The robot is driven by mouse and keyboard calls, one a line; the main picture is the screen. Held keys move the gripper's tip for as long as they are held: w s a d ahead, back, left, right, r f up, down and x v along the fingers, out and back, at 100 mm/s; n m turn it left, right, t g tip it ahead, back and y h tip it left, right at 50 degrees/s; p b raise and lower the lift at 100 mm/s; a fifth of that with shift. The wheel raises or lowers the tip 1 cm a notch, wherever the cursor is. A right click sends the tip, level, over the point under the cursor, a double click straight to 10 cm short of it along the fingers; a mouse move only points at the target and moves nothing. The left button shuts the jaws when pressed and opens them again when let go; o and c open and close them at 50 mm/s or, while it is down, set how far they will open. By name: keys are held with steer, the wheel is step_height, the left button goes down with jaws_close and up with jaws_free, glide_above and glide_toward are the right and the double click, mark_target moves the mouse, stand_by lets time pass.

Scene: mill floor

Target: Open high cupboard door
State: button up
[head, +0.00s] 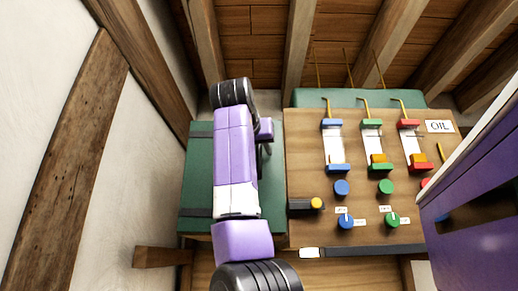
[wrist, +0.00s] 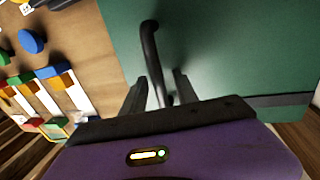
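The green cupboard door (head: 197,160) is at the left of the board in the head view, largely behind my arm. It looks shut. In the wrist view the green door face (wrist: 230,50) fills the right side. A dark curved bar handle (wrist: 149,40) stands out from it. My gripper (wrist: 160,80) is at the handle, its two dark fingers on either side of the bar. A gap shows between the bar and the fingers, so the gripper looks open around it. Where the handle's lower end meets the door is partly hidden by the gripper.
A wooden board (head: 300,180) with coloured sliders, knobs and an OIL label (head: 439,127) is right of the cupboard. A purple panel (head: 475,215) is at the far right. A white wall with a timber post (head: 70,150) is left. Roof beams are above.

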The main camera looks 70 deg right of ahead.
jaws_close()
steer(key=shift+r, duration=0.1)
stand_by(1.2)
